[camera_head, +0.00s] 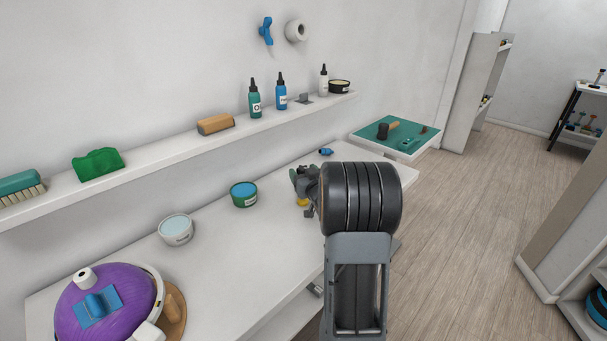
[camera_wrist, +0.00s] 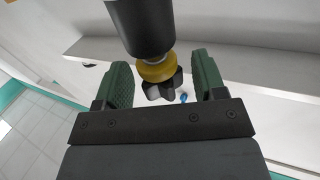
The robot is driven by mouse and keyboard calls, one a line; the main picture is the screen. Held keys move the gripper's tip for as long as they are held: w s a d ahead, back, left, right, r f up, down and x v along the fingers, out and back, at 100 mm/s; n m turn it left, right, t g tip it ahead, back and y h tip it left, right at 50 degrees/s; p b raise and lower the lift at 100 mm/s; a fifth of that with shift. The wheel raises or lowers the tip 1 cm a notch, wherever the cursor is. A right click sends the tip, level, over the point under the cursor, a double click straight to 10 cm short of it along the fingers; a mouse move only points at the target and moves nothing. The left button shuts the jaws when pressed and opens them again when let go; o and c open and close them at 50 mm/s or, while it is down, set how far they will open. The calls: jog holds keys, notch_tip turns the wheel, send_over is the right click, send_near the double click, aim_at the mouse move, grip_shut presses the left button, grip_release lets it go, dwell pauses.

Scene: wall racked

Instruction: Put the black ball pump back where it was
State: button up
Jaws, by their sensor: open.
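In the wrist view, a black cylinder with a yellow collar and a dark lobed knob, which looks like the black ball pump (camera_wrist: 140,25), reaches in from the top edge. Its collar and knob lie between the two green fingers of my gripper (camera_wrist: 162,72). The fingers are apart, with a visible gap on each side. In the head view, my gripper (camera_head: 302,185) is over the far part of the white bench, largely hidden by my wrist. A bit of yellow (camera_head: 302,202), probably the collar, shows beneath it. I cannot tell what supports the pump.
A wall shelf (camera_head: 170,160) holds a brush, green cloth, wooden block and several bottles. Above it are a blue wall fixture (camera_head: 266,30) and a white ring (camera_head: 296,30). The bench (camera_head: 235,250) carries two tubs and a purple dome (camera_head: 105,300). A green-topped tray (camera_head: 370,132) stands beyond.

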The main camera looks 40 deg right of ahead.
jog(key=shift+r+p, duration=0.25)
jog(key=shift+p, duration=0.1)
jog(key=b+v, duration=0.2)
jog(key=v, duration=0.9)
jog(key=s+a+f+g+y, duration=0.1)
jog(key=s+a+g, duration=0.3)
jog(key=a, duration=0.4)
jog(key=s+a+f+n+g+y, duration=0.1)
jog(key=s+a+g, duration=0.4)
jog(key=a, duration=0.3)
jog(key=s+a+f+n+g+y, duration=0.1)
jog(key=s+a+g, duration=0.3)
jog(key=a, duration=0.4)
jog(key=shift+s+a+f+g+y, duration=0.15)
jog(key=shift+f+g+y, duration=0.25)
jog(key=shift+f+g, duration=0.1)
jog(key=shift+s+a, duration=0.25)
jog(key=shift+s, duration=0.15)
